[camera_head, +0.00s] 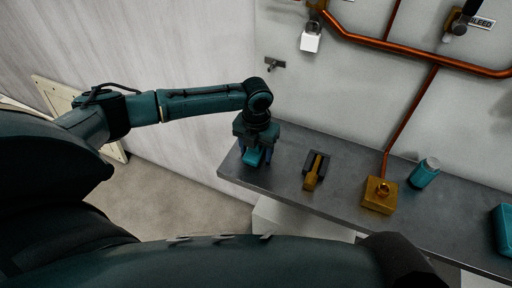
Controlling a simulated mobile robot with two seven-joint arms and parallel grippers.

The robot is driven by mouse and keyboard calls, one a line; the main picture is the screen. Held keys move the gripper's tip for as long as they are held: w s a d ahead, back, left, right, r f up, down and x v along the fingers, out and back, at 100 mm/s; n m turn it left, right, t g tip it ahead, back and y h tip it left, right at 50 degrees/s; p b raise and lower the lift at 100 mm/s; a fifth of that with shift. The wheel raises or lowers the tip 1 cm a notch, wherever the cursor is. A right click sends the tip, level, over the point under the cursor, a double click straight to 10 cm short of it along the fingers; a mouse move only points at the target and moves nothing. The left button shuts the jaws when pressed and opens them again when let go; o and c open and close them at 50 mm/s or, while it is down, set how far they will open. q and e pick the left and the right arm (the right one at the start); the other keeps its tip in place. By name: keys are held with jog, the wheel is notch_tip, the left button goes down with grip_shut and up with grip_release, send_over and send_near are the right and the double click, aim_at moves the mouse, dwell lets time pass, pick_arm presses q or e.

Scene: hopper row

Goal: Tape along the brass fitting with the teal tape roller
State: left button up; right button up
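The teal tape roller (254,158) appears as a small teal piece at the left end of the grey bench, partly hidden under my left gripper. My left gripper (256,154) points down there, with its dark fingers on either side of the teal piece. Whether the fingers touch it is too small to tell. The brass fitting (378,196) is a square golden block with a round ring on top, on the bench to the right of the gripper. My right gripper is out of view.
A dark holder with a brass-coloured tool (312,177) stands on the bench (340,190) between gripper and fitting. A teal bottle (424,173) lies or leans behind the fitting. A teal bin (504,229) is at far right. Copper pipes (405,117) run along the wall.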

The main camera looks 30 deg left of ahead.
pick_arm(q)
jog(key=c, duration=0.9)
jog(key=o, duration=0.7)
jog(key=shift+o, duration=0.2)
jog(key=shift+r, duration=0.2)
jog(key=shift+r+p, duration=1.1)
jog(key=shift+p, duration=0.2)
